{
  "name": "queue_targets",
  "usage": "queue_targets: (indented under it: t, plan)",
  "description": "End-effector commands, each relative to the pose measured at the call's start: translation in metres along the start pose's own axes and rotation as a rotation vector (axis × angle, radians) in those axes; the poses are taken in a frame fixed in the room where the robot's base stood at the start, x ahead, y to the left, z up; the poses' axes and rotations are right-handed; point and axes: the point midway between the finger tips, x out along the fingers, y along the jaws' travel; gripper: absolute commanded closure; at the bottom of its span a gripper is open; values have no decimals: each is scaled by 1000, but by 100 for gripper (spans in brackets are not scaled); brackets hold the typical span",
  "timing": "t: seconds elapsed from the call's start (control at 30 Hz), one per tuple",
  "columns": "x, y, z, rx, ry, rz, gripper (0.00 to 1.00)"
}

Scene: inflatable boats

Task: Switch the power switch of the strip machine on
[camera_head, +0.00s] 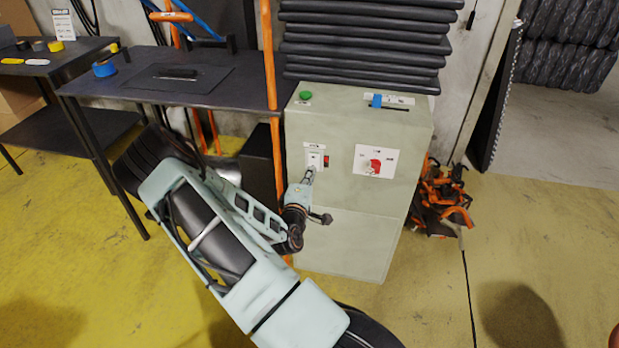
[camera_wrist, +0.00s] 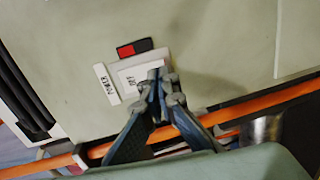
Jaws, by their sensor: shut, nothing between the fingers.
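The strip machine (camera_head: 350,235) is a pale green cabinet in the middle of the head view. On its front, at upper left, is a white labelled plate (camera_head: 314,156) with a small red and black switch (camera_head: 326,161) beside its right edge. In the wrist view the switch (camera_wrist: 134,48) lies just above the white plate (camera_wrist: 130,80); its red and black halves both show. My gripper (camera_head: 310,174) is shut and empty, its tips (camera_wrist: 161,82) over the plate's edge, beside the switch and not over it. I cannot tell whether they touch the plate.
A red knob on a white plate (camera_head: 375,166) sits further right on the machine's front. A green button (camera_head: 305,95) is on top. An orange post (camera_head: 270,90) and a dark table (camera_head: 150,88) stand left. Orange clamps (camera_head: 440,200) lie on the right.

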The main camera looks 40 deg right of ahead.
Motion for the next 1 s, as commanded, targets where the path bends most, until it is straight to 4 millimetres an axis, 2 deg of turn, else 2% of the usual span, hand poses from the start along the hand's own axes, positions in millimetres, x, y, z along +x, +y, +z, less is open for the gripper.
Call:
queue_targets:
  t: [0.27, 0.5, 0.57, 1.0]
  plan:
    - [1, -2, 0, 0, 0, 8, 100]
    - [9, -11, -1, -2, 1, 84, 100]
    - [8, -3, 0, 0, -1, 84, 100]
    - [10, -4, 0, 0, -1, 82, 100]
